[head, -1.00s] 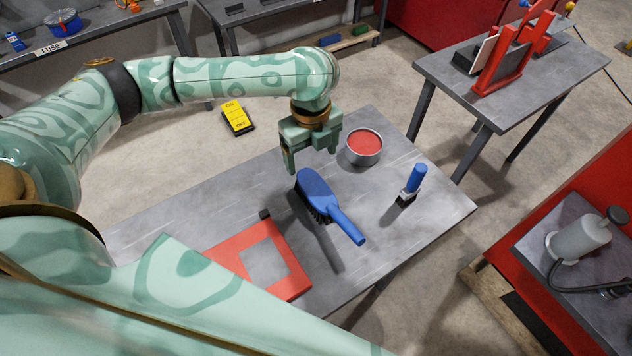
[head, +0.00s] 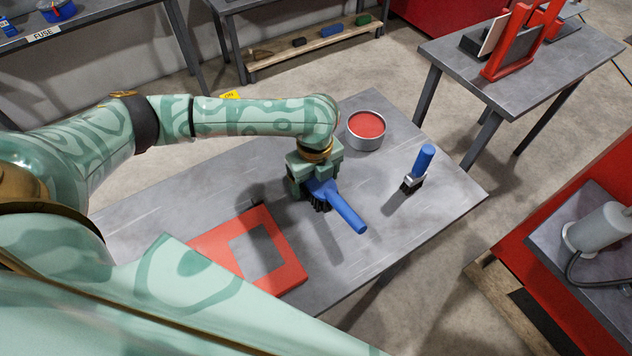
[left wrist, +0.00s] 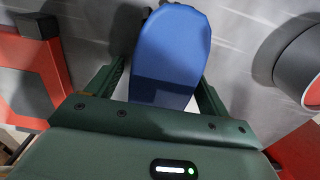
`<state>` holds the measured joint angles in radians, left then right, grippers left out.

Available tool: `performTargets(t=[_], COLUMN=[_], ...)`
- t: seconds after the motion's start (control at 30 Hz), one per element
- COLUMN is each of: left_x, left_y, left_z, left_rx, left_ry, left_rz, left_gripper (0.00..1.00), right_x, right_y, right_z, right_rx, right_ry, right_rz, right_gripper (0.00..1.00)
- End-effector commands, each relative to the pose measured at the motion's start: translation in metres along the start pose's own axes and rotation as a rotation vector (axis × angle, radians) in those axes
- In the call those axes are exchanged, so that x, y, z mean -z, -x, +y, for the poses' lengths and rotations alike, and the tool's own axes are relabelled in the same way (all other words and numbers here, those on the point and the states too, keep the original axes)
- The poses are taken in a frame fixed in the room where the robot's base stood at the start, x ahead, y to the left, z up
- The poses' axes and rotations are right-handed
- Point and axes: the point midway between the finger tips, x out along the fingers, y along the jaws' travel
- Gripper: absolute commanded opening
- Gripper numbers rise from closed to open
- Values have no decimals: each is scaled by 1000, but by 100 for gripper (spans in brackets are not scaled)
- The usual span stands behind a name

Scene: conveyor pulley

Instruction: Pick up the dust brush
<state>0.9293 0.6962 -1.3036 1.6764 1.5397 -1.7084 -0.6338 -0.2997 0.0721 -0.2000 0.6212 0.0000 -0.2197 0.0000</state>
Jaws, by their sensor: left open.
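The dust brush (head: 344,209) is blue with dark bristles and lies on the grey table (head: 160,213). Its handle points toward the lower right in the head view. My left gripper (head: 312,190) is right over the brush's head and hides much of it. In the left wrist view the brush's broad blue back (left wrist: 172,50) lies between the two fingers of my left gripper (left wrist: 165,85). The fingers are open, one on each side of it. Whether they touch it I cannot tell. My right gripper is not in view.
A red square frame (head: 285,262) lies left of the brush. A round tin with red contents (head: 366,130) stands behind it. A small blue-handled brush (head: 419,167) stands to the right. Another table (head: 445,57) with a red stand is at the back right.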

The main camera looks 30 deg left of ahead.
Motion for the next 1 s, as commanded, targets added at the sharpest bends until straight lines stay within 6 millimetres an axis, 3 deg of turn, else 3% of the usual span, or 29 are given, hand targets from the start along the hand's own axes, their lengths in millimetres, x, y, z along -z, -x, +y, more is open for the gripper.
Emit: performTargets(t=[0.1, 0.13, 0.3, 0.67, 0.87, 1.0], left_x=[0, 0, 0, 0, 0, 0], left_y=[2, 2, 2, 7, 36, 65], left_z=[0, 0, 0, -1, -2, -24], left_rx=[2, 2, 1, 3, 6, 8], left_ry=[0, 0, 0, 0, 0, 0], left_rz=[0, 0, 0, 0, -2, -1], left_gripper=[80, 74, 27, 26, 26, 26], right_x=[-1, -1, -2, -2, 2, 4], right_y=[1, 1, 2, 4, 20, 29], right_z=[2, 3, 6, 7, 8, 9], right_rx=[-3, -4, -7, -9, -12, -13], right_ry=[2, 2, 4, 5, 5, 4], right_rz=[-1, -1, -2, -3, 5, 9], right_gripper=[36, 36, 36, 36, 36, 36])
